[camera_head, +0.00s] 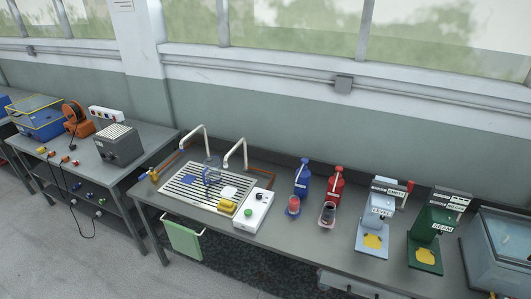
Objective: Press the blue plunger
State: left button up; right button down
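A blue bottle (302,180) with a narrow top and a pale label stands upright on the grey bench (275,232), right of the sink. It may carry the blue plunger, but its top is too small to tell. A blue base with a red round top (294,205) stands in front of it. Neither of my grippers is in view.
The front strip of bench is mostly clear.

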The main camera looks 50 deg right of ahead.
aim_at(304, 160)
jog(key=i, duration=0.9)
jog(key=z, duration=0.2)
